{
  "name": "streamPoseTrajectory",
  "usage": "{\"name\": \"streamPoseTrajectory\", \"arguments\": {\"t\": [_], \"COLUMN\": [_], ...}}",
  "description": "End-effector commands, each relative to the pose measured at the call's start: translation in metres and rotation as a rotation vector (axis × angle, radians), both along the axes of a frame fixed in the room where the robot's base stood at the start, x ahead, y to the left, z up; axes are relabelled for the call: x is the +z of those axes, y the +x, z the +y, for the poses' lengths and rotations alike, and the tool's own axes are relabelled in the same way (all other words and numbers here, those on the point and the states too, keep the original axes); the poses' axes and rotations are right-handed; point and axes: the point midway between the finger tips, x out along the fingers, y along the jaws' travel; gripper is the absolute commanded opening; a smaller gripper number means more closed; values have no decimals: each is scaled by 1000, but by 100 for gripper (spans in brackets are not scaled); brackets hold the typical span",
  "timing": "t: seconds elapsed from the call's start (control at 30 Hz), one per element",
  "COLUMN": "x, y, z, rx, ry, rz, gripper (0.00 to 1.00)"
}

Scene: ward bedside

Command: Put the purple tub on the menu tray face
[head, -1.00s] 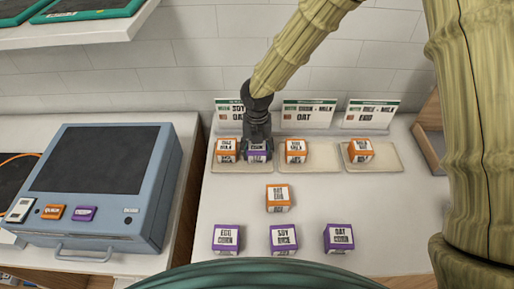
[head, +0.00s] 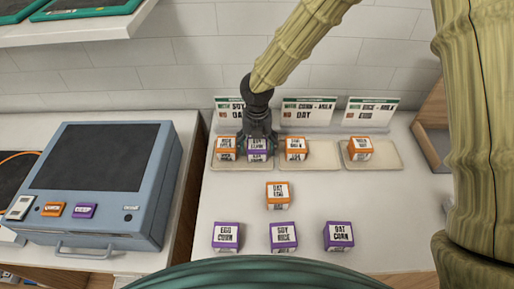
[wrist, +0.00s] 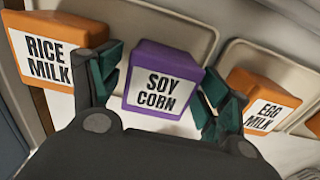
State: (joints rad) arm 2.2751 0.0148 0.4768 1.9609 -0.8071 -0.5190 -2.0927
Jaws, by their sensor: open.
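A purple tub labelled SOY CORN (head: 257,154) stands on the left menu tray (head: 222,168), beside an orange RICE MILK tub (head: 226,155). It also shows in the wrist view (wrist: 160,85), sitting between my spread fingers. My gripper (head: 257,140) is open, with one finger on each side of this tub. In the wrist view my gripper (wrist: 160,95) has its left finger near the RICE MILK tub. Several other purple tubs stand in the front row: EGG CORN (head: 226,237), SOY RICE (head: 283,238) and OAT CORN (head: 339,237).
The middle tray (head: 323,156) holds an orange EGG MILK tub (head: 296,149) at its left. The right tray (head: 390,158) holds an orange tub (head: 360,149). Another orange tub (head: 278,196) stands mid-counter. Menu cards (head: 309,112) stand behind. A blue-grey machine (head: 105,185) is left.

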Motion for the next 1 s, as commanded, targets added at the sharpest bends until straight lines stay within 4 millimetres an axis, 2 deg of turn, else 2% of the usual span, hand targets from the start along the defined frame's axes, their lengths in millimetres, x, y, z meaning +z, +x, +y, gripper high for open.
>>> {"name": "streamPoseTrajectory", "arguments": {"t": [0.4, 0.6, 0.8, 1.0], "x": [73, 99, 110, 111], "y": [1, 1, 0, 0], "z": [0, 0, 0, 0], "rx": [-1, 0, 0, 0], "ry": [3, 2, 1, 1], "rz": [-2, -1, 0, 1], "gripper": [77, 77, 77, 77]}}
